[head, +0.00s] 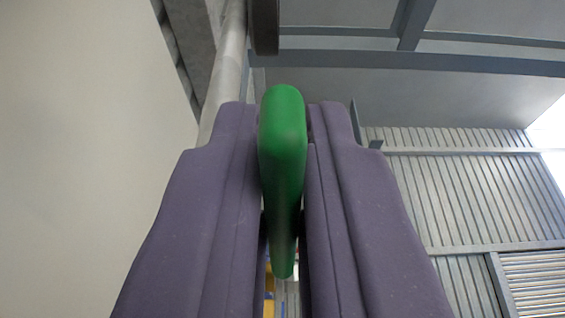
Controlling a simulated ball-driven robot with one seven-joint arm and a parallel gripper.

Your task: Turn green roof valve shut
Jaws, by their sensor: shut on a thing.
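The green valve handle (283,150) stands in the middle of the head view as a long, rounded bar. Its upper end is broad and its lower part narrows downward in the picture. My gripper (283,125) has its two purple-grey fingers on either side of the handle, shut on it. The handle's upper end sticks out a little past the fingertips. The valve body and the stem are hidden or out of view, so I cannot tell the handle's angle to the pipe.
A large plain pale wall surface (85,150) fills the left side, close by. A grey pipe (228,75) runs behind the fingers near the top. Grey beams (410,25) cross the ceiling. A ribbed metal wall (460,195) stands farther back on the right.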

